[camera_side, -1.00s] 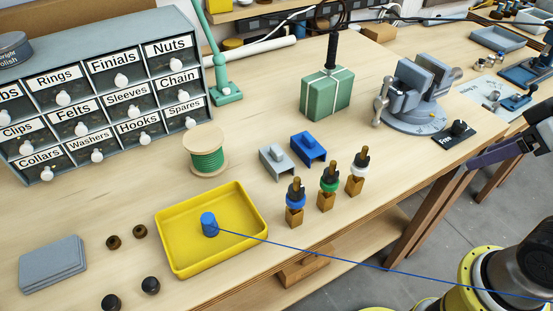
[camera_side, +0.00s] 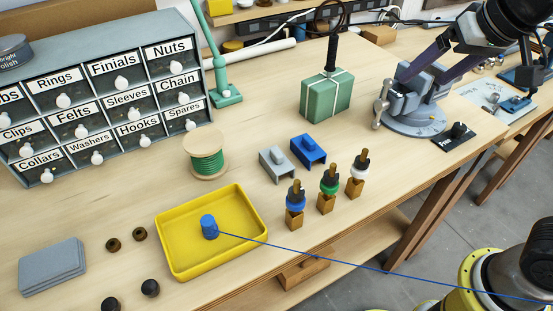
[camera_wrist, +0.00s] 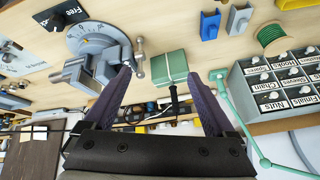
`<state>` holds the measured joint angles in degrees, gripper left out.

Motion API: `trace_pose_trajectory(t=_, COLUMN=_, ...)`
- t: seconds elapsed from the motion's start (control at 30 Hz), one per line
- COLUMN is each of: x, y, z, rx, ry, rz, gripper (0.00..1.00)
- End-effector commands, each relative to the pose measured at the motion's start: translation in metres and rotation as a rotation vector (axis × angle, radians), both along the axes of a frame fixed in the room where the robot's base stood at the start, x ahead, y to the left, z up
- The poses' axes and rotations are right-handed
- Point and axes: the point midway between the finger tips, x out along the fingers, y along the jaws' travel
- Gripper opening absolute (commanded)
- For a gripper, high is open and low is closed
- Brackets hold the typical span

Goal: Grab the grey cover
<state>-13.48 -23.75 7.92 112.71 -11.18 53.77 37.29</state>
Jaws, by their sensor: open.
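The grey cover (camera_side: 277,163) is a small channel-shaped piece with a knob on top. It stands on the bench beside a similar blue cover (camera_side: 308,150), left of it in the side view. In the wrist view the grey cover (camera_wrist: 238,20) is at the top right, right of the blue cover (camera_wrist: 210,24). My gripper (camera_side: 416,86) is high at the right in the side view, in front of or over the vise and well away from the grey cover. In the wrist view my gripper (camera_wrist: 160,76) shows two spread purple fingers with nothing held.
The vise (camera_side: 420,112) and a green box (camera_side: 327,96) with an upright black handle stand behind and right of the covers. Several bulb-holder posts (camera_side: 327,190) stand in front. A green wire spool (camera_side: 205,155) and yellow tray (camera_side: 175,232) are to the left.

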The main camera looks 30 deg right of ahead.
Motion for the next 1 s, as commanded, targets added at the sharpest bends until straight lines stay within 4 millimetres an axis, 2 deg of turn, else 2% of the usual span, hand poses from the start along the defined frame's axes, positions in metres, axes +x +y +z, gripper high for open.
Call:
trace_pose_trajectory(t=0.03, x=0.024, y=0.024, z=-0.002, rx=-0.002, ry=0.017, rz=0.023, gripper=0.90)
trace_pose_trajectory(t=0.1, x=0.051, y=0.056, z=-0.006, rx=-0.006, ry=0.033, rz=0.046, gripper=0.90)
trace_pose_trajectory(t=0.2, x=0.079, y=0.108, z=-0.022, rx=-0.027, ry=0.058, rz=0.102, gripper=0.90)
trace_pose_trajectory(t=0.3, x=0.091, y=0.156, z=-0.043, rx=-0.061, ry=0.088, rz=0.182, gripper=0.90)
trace_pose_trajectory(t=0.43, x=0.088, y=0.200, z=-0.073, rx=-0.102, ry=0.134, rz=0.273, gripper=0.90)
trace_pose_trajectory(t=0.5, x=0.082, y=0.210, z=-0.083, rx=-0.115, ry=0.152, rz=0.299, gripper=0.90)
trace_pose_trajectory(t=0.63, x=0.081, y=0.216, z=-0.091, rx=-0.118, ry=0.155, rz=0.314, gripper=0.90)
trace_pose_trajectory(t=1.0, x=0.106, y=0.214, z=-0.150, rx=-0.118, ry=0.156, rz=0.312, gripper=0.90)
